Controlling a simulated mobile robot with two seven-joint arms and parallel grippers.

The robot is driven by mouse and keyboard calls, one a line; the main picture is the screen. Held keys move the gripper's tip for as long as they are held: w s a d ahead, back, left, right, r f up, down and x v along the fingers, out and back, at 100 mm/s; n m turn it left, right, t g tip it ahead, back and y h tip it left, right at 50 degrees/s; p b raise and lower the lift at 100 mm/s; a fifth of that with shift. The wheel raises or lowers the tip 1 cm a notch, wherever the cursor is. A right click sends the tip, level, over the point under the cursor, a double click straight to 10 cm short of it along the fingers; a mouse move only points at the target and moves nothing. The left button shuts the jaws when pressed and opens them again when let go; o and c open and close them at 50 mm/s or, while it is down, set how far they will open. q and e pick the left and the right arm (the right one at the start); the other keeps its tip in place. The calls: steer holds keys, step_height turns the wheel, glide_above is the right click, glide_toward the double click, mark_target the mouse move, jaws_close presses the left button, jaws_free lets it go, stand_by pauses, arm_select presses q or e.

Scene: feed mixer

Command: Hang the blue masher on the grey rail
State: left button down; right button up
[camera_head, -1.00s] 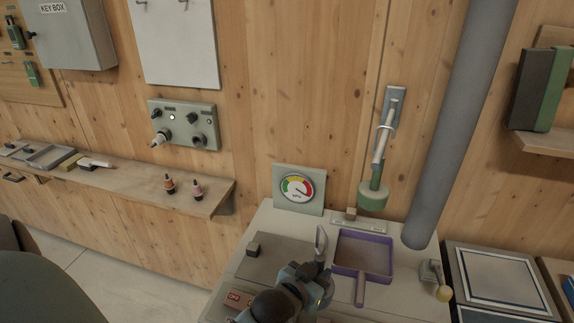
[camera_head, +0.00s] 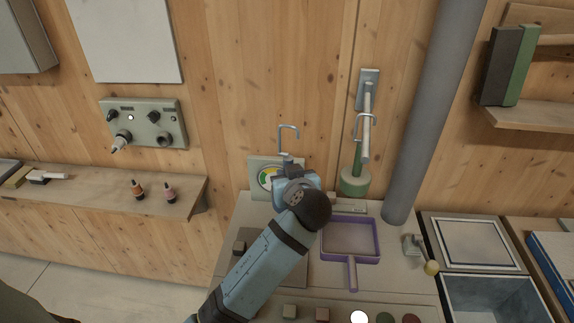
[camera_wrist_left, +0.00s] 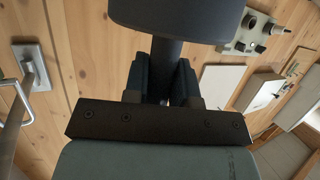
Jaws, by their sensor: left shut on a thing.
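My left gripper (camera_head: 288,163) is raised in front of the wall, just left of the grey rail, and shut on the blue masher. The masher's thin blue hook (camera_head: 281,138) sticks up above the gripper, apart from the rail. In the left wrist view, a dark stem and broad block (camera_wrist_left: 178,20) show at the fingers (camera_wrist_left: 163,85). The grey rail (camera_head: 367,118) juts from a wall plate; it also shows in the wrist view (camera_wrist_left: 16,128). A green masher (camera_head: 355,182) hangs from it by a pale loop. My right gripper is out of view.
A dial gauge (camera_head: 265,178) is partly hidden behind my gripper. A purple scoop (camera_head: 378,242) lies on the machine top below the rail. A thick grey pipe (camera_head: 432,110) rises right of the rail. The wall between hook and rail is clear.

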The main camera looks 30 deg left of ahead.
arm_select(q)
steer(key=shift+w+r+n+g+y, duration=0.1)
steer(key=shift+r+n+g+y, duration=0.4)
steer(key=shift+r, duration=0.45)
steer(key=w+d+f+b, duration=0.1)
steer(key=w+d, duration=0.1)
steer(key=d, duration=0.5)
steer(key=w+d+f+b, duration=0.2)
steer(key=d, duration=0.6)
stand_by(0.4)
steer(key=c, duration=0.8)
jaws_free()
steer(key=shift+c, duration=0.2)
